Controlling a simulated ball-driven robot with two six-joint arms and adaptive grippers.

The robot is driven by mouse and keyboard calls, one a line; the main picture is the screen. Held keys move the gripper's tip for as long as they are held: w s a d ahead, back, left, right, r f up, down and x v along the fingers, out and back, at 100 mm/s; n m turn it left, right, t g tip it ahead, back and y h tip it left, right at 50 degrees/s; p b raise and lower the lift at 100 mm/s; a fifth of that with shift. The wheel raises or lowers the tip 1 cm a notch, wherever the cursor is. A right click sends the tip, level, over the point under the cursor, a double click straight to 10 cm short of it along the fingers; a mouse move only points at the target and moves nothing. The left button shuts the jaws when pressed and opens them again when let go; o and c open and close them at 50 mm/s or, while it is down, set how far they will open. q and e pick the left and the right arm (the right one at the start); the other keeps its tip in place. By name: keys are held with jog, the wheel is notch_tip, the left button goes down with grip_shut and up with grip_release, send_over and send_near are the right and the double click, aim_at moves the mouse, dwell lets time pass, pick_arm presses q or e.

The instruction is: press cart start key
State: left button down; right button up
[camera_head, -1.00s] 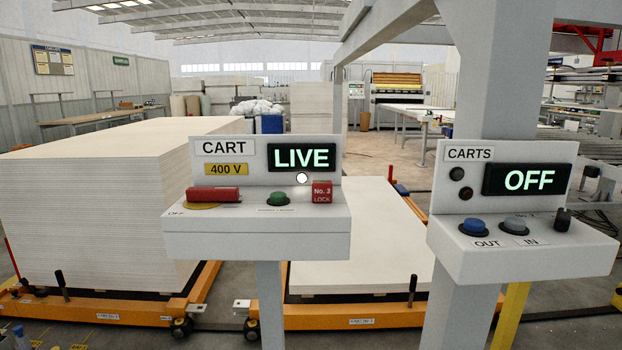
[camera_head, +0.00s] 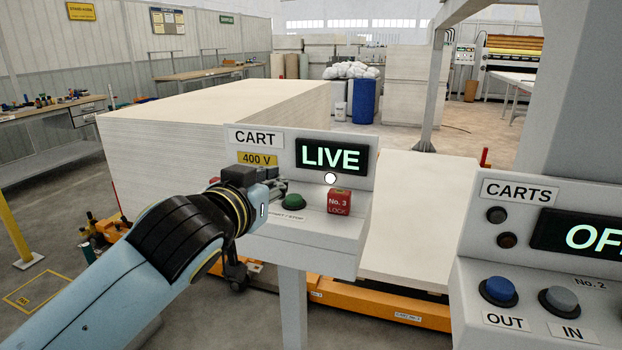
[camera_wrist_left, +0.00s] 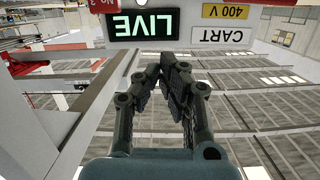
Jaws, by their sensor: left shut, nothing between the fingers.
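The CART control box (camera_head: 310,240) stands on a post, with a lit LIVE display (camera_head: 330,156) and a 400 V label. A green push button (camera_head: 293,202) sits on its sloping ledge; its small label is too small to read surely. A red No. 3 LOCK block (camera_head: 339,202) is right of it. My left gripper (camera_head: 280,186) is shut and empty, just behind and left of the green button as seen; contact cannot be told. The arm hides most of the red handle. In the left wrist view, the shut fingers (camera_wrist_left: 163,66) point toward the upside-down LIVE display (camera_wrist_left: 144,24).
A second box, CARTS (camera_head: 519,192), stands close at right with a blue OUT button (camera_head: 498,291) and a grey IN button (camera_head: 559,301). Board stacks on orange carts (camera_head: 380,302) stand behind. A yellow post (camera_head: 14,228) is at far left.

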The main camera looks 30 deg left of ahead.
pick_arm(q)
jog(key=p, duration=0.1)
send_over(294, 200)
jog(key=s, duration=0.1)
jog(key=shift+s+d+f, duration=0.2)
jog(key=shift+d+f, duration=0.15)
jog(key=shift+f, duration=0.35)
jog(key=f, duration=0.2)
jog(key=shift+w+a+f, duration=0.15)
jog(key=shift+w+f, duration=0.2)
jog(key=shift+f, duration=0.8)
pick_arm(e)
jog(key=shift+s+a+r, duration=0.15)
jog(key=shift+a+r, duration=0.05)
jog(key=shift+r, duration=0.45)
